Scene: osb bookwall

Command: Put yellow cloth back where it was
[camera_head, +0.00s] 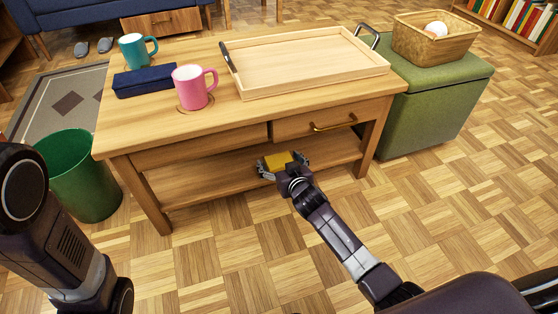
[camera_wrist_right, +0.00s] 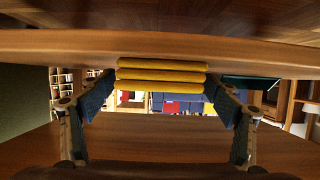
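The yellow cloth (camera_head: 279,160) is a folded, layered stack at the front of the table's lower shelf (camera_head: 215,174), under the drawers. My right gripper (camera_head: 283,165) reaches in from the front and has its fingers on either side of the cloth. In the right wrist view, the cloth (camera_wrist_right: 162,76) fills the gap between the two fingertips (camera_wrist_right: 161,82), which close on its ends. I cannot tell whether the cloth rests on the shelf or hangs just above it. My left arm shows at the left edge, but its gripper is not in view.
The wooden table (camera_head: 222,110) holds a tray (camera_head: 300,65), a pink mug (camera_head: 194,88), a teal mug (camera_head: 134,52) and a dark blue case (camera_head: 150,81). A green bin (camera_head: 84,175) stands left. A green ottoman (camera_head: 432,108) with a basket (camera_head: 432,40) stands right. Floor in front is clear.

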